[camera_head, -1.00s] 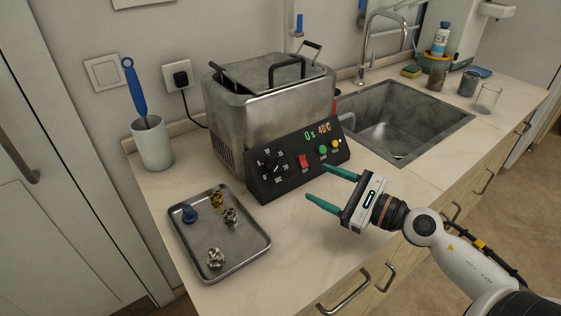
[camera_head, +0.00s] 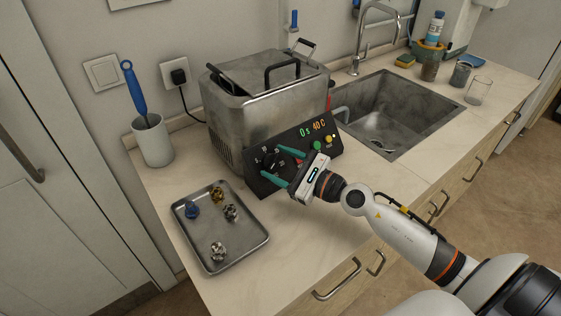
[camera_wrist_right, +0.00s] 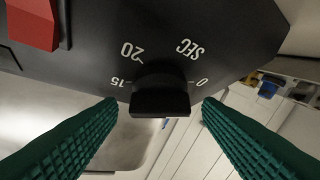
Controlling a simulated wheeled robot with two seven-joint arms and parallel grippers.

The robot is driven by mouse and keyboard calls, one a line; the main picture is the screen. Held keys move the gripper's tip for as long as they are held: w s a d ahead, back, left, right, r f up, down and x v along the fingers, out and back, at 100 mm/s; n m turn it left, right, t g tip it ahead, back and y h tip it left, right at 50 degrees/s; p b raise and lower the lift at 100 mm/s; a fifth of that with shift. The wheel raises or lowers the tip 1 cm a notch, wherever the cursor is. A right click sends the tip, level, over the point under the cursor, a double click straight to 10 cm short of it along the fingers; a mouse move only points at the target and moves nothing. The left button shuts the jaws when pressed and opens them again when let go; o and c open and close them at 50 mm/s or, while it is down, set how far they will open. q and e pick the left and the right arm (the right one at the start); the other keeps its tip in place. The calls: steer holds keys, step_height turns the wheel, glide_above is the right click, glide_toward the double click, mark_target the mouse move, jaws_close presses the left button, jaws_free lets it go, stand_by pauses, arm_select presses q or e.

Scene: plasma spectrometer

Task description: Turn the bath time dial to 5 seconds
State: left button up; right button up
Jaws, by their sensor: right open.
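The metal bath (camera_head: 262,112) stands on the counter with a black sloped control panel (camera_head: 322,145) at its front. The black bath time dial (camera_head: 270,161) is at the panel's left; the display (camera_head: 311,129) reads 0 s and 40 C. My right gripper (camera_head: 271,166) is open at the dial. In the right wrist view the dial's black grip (camera_wrist_right: 160,97) lies between the two green fingers (camera_wrist_right: 160,135), with visible gaps on both sides. The marks 15, 20, SEC and 0 show around it; lower marks are hidden. My left gripper is not in view.
A metal tray (camera_head: 262,240) with several small parts lies in front of the bath. A white cup (camera_head: 153,146) with a blue-handled tool stands at the left. A red switch (camera_wrist_right: 33,24) sits beside the dial. The sink (camera_head: 400,117) is at the right.

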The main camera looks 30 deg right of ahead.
steer(key=c, duration=1)
steer(key=m+p, duration=0.1)
steer(key=m+t+h+p, duration=0.1)
steer(key=p, duration=0.1)
steer(key=shift+a+r+m+h, duration=0.1)
steer(key=shift+r+m+h, duration=0.1)
steer(key=shift+m+h, duration=0.1)
steer(key=shift+f+m+t+h+p, duration=0.2)
steer(key=shift+m+t+h+p, duration=0.3)
steer(key=shift+m+h+p, duration=0.5)
steer(key=shift+m, duration=0.8)
